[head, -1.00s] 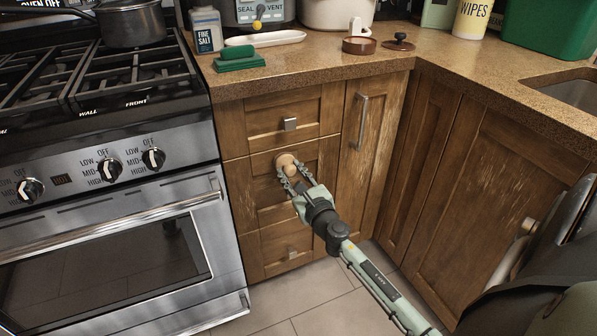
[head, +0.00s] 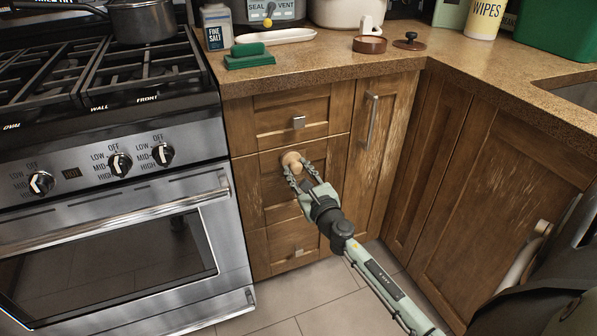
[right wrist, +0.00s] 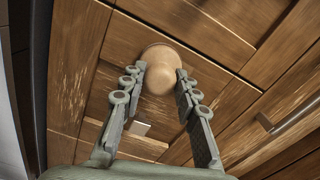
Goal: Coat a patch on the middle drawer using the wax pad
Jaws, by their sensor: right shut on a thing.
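My right gripper (head: 297,172) is shut on the wax pad (head: 292,161), a round pale-wood piece with a knob-like grip. The pad is at the upper part of the middle drawer (head: 279,215), left of its centre line. In the right wrist view the pad (right wrist: 158,70) sits between the fingertips with its wide face towards the wood; whether it touches cannot be told. Pale scuffs mark the wood to its left there. The gripper and arm hide part of the drawer front. My left gripper is not in view.
The top drawer (head: 275,112) has a square metal pull, and a tall door with a bar handle (head: 372,120) is at right. The stove (head: 110,210) stands close at left. On the counter are a green block (head: 250,54), a white tray and a brown round tin (head: 370,44).

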